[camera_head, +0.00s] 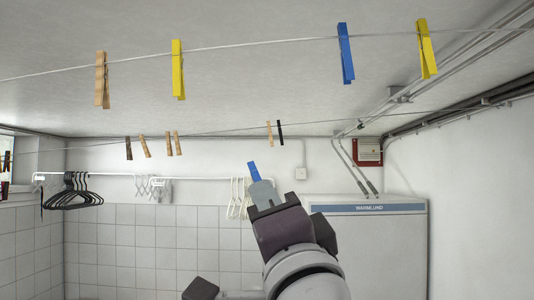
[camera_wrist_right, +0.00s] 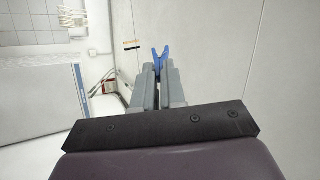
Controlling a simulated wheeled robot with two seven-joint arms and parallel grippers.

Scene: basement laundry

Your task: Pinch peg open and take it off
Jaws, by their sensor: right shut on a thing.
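My right gripper (camera_head: 262,188) is raised in the middle of the head view, shut on a blue peg (camera_head: 253,170). The peg's end sticks out past the fingertips. In the right wrist view the blue peg (camera_wrist_right: 160,57) shows a V-shaped end between the fingers of the right gripper (camera_wrist_right: 159,76); its lower part is hidden by them. In the head view the held peg appears below both lines and apart from them. Another blue peg (camera_head: 346,53) hangs on the near line (camera_head: 260,43).
Yellow pegs (camera_head: 178,70) (camera_head: 426,49) and a wooden peg (camera_head: 101,80) hang on the near line. Several small pegs hang on the far line (camera_head: 215,131). Black hangers (camera_head: 72,192) hang at left. A white cabinet (camera_head: 385,250) stands at right.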

